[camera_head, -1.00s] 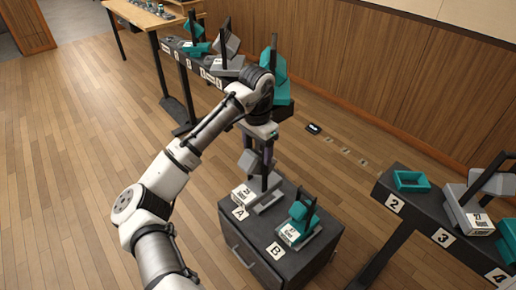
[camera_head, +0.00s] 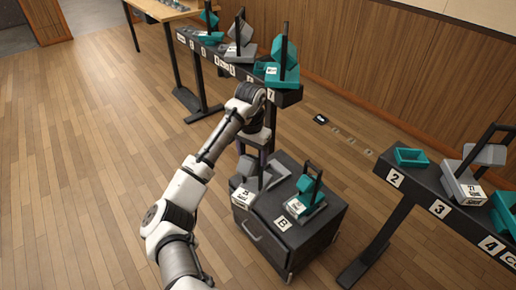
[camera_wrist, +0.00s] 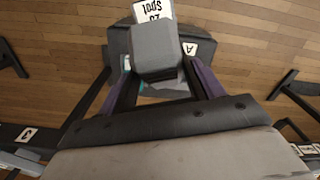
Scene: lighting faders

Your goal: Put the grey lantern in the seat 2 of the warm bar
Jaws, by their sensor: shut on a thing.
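The grey lantern (camera_head: 247,168) is at the seat marked A on the dark cabinet (camera_head: 298,243). My gripper (camera_head: 262,163) is above it with its fingers down, shut on its handle. In the wrist view the grey lantern's blocky head (camera_wrist: 155,52) and white label show between the purple fingers (camera_wrist: 155,72). I cannot tell whether its base is lifted off the cabinet. Seat 2 (camera_head: 396,178) is at the near left end of the dark right-hand bar (camera_head: 420,190), with a teal open tray (camera_head: 410,157) behind its label.
A teal lantern (camera_head: 305,190) stands at seat B, close beside the grey one. Seat 3 holds a grey lantern (camera_head: 465,185), and a teal one (camera_head: 505,210) is near seat 4. Another bar (camera_head: 288,97) with several lanterns stands behind my arm. Floor separates the cabinet and right bar.

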